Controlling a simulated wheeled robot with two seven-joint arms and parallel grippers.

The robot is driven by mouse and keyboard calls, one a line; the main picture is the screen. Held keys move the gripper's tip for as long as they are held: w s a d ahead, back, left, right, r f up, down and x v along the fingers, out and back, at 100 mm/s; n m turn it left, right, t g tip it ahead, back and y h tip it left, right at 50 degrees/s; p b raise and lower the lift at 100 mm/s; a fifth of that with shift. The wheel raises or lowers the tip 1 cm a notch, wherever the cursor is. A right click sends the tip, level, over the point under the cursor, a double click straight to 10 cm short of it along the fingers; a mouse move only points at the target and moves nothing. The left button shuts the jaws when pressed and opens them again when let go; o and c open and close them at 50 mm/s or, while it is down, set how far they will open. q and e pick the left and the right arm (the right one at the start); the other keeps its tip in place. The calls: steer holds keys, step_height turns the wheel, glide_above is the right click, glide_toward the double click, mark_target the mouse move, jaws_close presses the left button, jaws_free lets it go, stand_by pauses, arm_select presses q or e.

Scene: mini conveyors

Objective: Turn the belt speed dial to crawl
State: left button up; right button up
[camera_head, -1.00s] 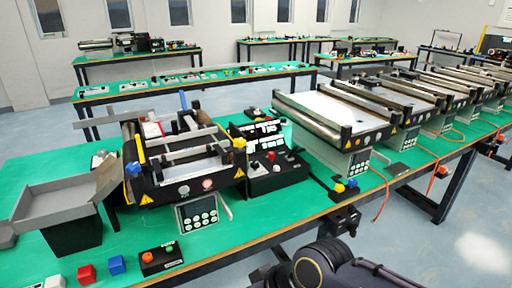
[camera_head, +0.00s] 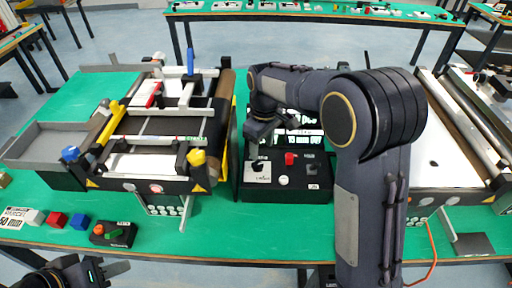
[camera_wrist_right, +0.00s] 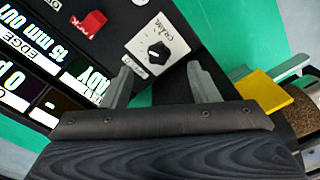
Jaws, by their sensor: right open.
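The belt speed dial is a black knob on a white plate (camera_head: 257,167), at the left of a black control box (camera_head: 289,190) in the head view. In the right wrist view the dial (camera_wrist_right: 158,52) is fully visible, and lettering on its plate looks like "CRAWL". I cannot tell which mark the knob points to. My right gripper (camera_head: 259,142) is just above the dial in the head view. In the wrist view its two fingers (camera_wrist_right: 162,82) are spread and empty, with the dial beyond their tips, apparently untouched. My left gripper (camera_head: 100,270) is low at the left, its jaws unclear.
A red button (camera_head: 290,158) sits right of the dial, and lit displays stand behind. A mini conveyor (camera_head: 150,165) stands close on the left, with another (camera_head: 440,155) on the right. Small blocks and a button box (camera_head: 113,233) lie at the front left of the green table.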

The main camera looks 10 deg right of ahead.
mark_target(259, 165)
steer(key=shift+w+a+f, duration=0.2)
steer(key=shift+w, duration=0.25)
steer(key=shift+a+f, duration=0.1)
steer(key=shift+f, duration=0.25)
step_height(259, 165, down, 7)
steer(key=shift+p, duration=0.35)
steer(key=shift+c, duration=0.4)
steer(key=c, duration=0.9)
